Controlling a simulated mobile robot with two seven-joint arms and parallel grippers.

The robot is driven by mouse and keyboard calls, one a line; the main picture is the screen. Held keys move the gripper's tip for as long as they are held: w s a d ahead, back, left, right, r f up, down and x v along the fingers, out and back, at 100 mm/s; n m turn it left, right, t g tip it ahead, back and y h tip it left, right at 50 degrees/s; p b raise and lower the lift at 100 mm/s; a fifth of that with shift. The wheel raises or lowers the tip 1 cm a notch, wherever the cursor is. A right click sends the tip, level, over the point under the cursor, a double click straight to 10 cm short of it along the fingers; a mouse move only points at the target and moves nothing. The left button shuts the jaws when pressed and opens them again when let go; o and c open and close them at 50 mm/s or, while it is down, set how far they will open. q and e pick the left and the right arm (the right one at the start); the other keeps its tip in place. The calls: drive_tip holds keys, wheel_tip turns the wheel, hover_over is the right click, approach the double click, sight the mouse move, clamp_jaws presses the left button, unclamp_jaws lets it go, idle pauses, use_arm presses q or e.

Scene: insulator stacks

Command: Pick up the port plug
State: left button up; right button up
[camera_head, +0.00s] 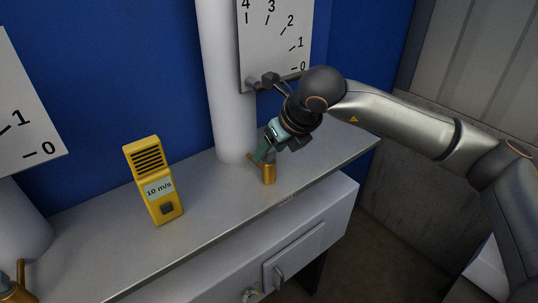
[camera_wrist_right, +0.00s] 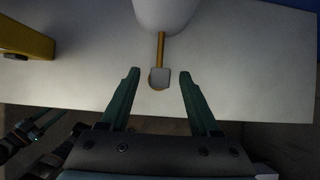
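In the right wrist view, a small grey square-topped piece (camera_wrist_right: 160,77), which looks like the port plug, sits at the end of a brass pipe (camera_wrist_right: 160,48) from the white column. In the head view, the brass port (camera_head: 268,173) stands on the grey bench by the column's foot; the plug itself is mostly hidden there by the fingers. My right gripper (camera_head: 262,154) is over the port. Its teal fingers (camera_wrist_right: 158,76) are open, one on each side of the plug, with gaps on both sides. Dark parts with teal pieces at the wrist view's lower left (camera_wrist_right: 35,128) may be my left gripper.
The white column (camera_head: 230,90) rises close behind the port, with a dial board (camera_head: 262,40) above. A yellow meter reading 10 m/s (camera_head: 153,180) stands to the left. The bench (camera_head: 215,210) between is clear. Another brass port (camera_head: 14,285) shows at the lower left.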

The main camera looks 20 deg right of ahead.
clamp_jaws()
drive_tip(key=shift+r, duration=0.1)
idle(0.5)
